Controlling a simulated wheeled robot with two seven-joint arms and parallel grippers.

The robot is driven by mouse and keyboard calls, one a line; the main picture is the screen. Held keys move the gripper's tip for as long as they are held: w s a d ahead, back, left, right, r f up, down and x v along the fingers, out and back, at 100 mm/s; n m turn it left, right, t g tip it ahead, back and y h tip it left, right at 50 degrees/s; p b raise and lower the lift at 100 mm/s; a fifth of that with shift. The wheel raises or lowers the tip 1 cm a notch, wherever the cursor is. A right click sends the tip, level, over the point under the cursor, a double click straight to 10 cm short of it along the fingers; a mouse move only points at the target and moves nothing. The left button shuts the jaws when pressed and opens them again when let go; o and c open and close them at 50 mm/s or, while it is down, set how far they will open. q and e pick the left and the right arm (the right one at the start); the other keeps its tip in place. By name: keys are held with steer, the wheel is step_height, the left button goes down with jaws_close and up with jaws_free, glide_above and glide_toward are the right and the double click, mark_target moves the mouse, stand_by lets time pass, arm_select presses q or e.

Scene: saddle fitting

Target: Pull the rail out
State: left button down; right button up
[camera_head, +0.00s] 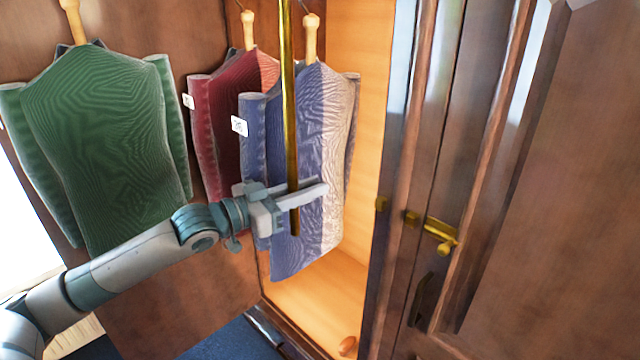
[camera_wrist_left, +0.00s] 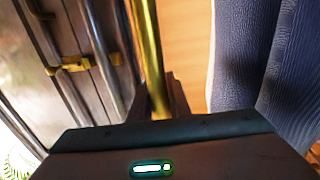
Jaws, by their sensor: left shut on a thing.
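A gold rod (camera_head: 291,95) hangs nearly upright in front of the clothes, its lower end free and its top beyond the upper picture edge. My left gripper (camera_head: 304,190) is shut on this rod near its lower end. In the left wrist view the rod (camera_wrist_left: 149,50) runs down between the fingers (camera_wrist_left: 160,100). The top of the rail that bears the hangers is out of view. A blue and pale shirt (camera_head: 310,130) hangs just behind the gripper. My right gripper is not in view.
A green shirt (camera_head: 95,140) and a red shirt (camera_head: 222,120) hang to the left. The wardrobe's lit wooden interior (camera_head: 345,270) is open behind. A brown door (camera_head: 560,180) with a gold latch (camera_head: 440,232) stands to the right, close to the gripper's right side.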

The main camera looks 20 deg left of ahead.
arm_select(q)
steer(key=shift+d+v, duration=0.25)
steer(key=shift+v, duration=1.1)
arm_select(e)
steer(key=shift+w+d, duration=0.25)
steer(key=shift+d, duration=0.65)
arm_select(q)
steer(key=shift+s, duration=0.15)
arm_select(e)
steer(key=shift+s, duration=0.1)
arm_select(q)
steer(key=c, duration=1.6)
jaws_free()
steer(key=shift+c, duration=0.2)
steer(key=shift+a, duration=0.1)
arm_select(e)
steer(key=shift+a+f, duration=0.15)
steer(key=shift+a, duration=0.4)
